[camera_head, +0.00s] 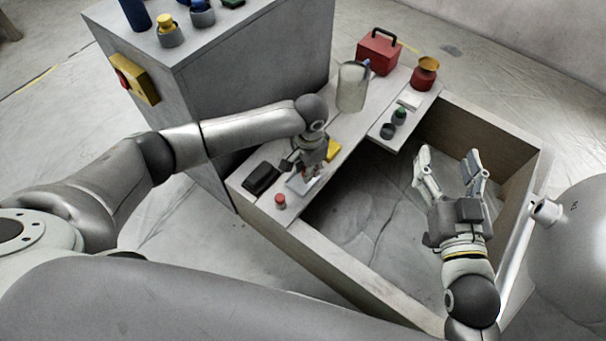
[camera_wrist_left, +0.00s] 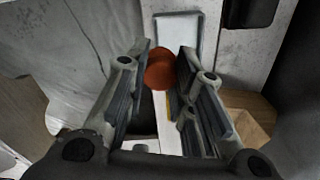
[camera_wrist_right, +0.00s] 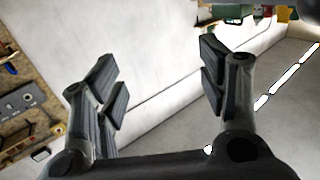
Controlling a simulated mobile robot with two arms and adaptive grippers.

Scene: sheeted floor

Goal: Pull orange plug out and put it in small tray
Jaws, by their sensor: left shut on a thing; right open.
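The orange plug (camera_wrist_left: 160,70) is a round orange piece between the fingers of my left gripper (camera_wrist_left: 162,66) in the left wrist view. My left gripper is shut on it. In the head view my left gripper (camera_head: 303,175) hangs low over the near end of the bench, above a white flat plate (camera_head: 300,187). That plate (camera_wrist_left: 178,35) also shows behind the plug in the left wrist view; whether it is the small tray I cannot tell. My right gripper (camera_head: 448,168) is open and empty over the hollow of the frame.
A black box (camera_head: 261,178) and a small red-topped piece (camera_head: 280,201) lie near my left gripper. A grey cabinet (camera_head: 240,75) rises behind my left arm.

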